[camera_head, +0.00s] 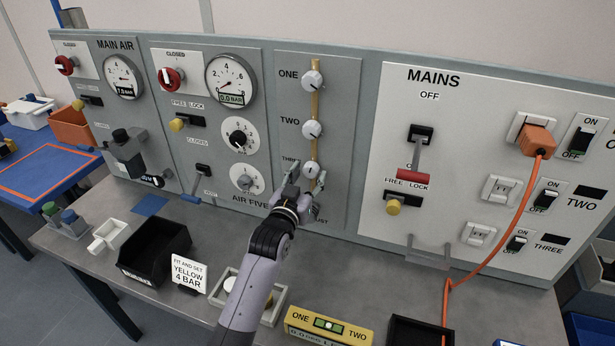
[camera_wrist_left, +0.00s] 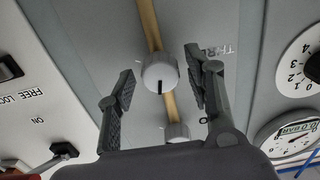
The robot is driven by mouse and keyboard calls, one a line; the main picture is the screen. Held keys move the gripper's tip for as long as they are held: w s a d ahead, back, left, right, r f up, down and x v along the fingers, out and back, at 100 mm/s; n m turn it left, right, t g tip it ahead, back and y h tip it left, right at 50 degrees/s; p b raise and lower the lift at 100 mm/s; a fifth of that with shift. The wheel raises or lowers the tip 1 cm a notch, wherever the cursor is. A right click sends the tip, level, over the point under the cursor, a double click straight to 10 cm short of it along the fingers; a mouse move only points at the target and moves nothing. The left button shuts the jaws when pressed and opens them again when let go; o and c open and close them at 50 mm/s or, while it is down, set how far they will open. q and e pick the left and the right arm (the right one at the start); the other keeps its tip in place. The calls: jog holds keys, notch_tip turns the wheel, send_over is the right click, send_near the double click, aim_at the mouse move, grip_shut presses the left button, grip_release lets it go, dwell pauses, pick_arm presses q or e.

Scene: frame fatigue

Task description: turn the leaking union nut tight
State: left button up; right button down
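Three white round union nuts sit on a vertical brass pipe (camera_head: 316,98) on the grey panel: nut ONE (camera_head: 312,81), nut TWO (camera_head: 312,129) and nut THREE (camera_head: 311,169). No leak is visible, so I cannot tell which one leaks. My left gripper (camera_head: 304,182) is at nut THREE, fingers apart. In the left wrist view, nut THREE (camera_wrist_left: 160,73) with its black mark shows between the open fingers (camera_wrist_left: 158,78), with a gap on each side. Nut TWO (camera_wrist_left: 177,132) is partly hidden behind the gripper body. My right gripper is not in view.
Left of the pipe are air gauges (camera_head: 231,79) and dials. At right is the MAINS panel (camera_head: 467,90) with a red-handled lever (camera_head: 413,174) and orange cable (camera_head: 497,245). The bench below holds a black bin (camera_head: 152,250), a sign (camera_head: 189,273) and a yellow level (camera_head: 329,325).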

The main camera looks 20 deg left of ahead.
pick_arm(q)
jog(key=c, duration=0.9)
jog(key=shift+c, duration=0.2)
jog(key=shift+m, duration=0.3)
jog(key=m+p, duration=0.1)
jog(key=m, duration=0.1)
jog(key=shift+m, duration=0.3)
jog(key=m+p, duration=0.1)
jog(key=m, duration=1)
jog(key=shift+a+r+p, duration=0.1)
jog(key=shift+r+p, duration=0.05)
jog(key=shift+p, duration=0.25)
jog(key=m, duration=0.6)
jog(key=shift+m+p, duration=0.4)
